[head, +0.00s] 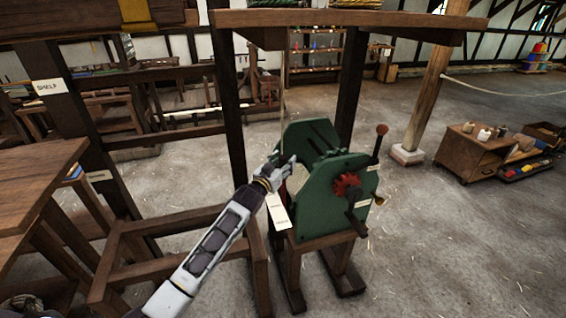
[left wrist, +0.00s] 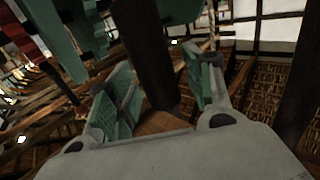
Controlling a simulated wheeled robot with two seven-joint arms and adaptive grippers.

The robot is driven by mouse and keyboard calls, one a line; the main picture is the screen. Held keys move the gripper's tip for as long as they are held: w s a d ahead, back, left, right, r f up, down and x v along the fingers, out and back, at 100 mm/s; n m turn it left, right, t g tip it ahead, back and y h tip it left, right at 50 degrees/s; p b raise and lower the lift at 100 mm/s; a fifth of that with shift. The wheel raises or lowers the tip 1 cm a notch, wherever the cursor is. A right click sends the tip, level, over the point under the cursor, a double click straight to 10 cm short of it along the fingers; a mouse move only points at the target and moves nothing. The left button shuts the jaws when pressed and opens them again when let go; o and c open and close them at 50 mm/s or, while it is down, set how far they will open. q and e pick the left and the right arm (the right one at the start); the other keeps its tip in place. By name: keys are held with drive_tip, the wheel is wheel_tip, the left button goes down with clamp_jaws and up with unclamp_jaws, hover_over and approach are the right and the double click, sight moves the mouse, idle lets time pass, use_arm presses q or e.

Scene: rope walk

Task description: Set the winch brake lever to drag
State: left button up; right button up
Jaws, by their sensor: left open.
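The green winch (head: 318,205) stands on a wooden stand in the middle of the head view. A dark lever with a reddish-brown knob (head: 381,130) rises from its right side, nearly upright, with a small pale label near its foot. I cannot read the label or tell surely that this is the brake lever. My left gripper (head: 283,167) is at the winch's left side, away from that lever. In the left wrist view its two green-padded fingers (left wrist: 160,90) are apart. A dark post (left wrist: 145,50) shows between them, at a depth I cannot judge. My right gripper is out of view.
A red toothed wheel (head: 346,184) and a dark crank (head: 358,208) stick out from the winch's front. A wooden frame (head: 185,222) is at the left. The floor right of the winch is clear.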

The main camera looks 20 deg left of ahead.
use_arm(q)
drive_tip(key=c, duration=0.9)
clamp_jaws()
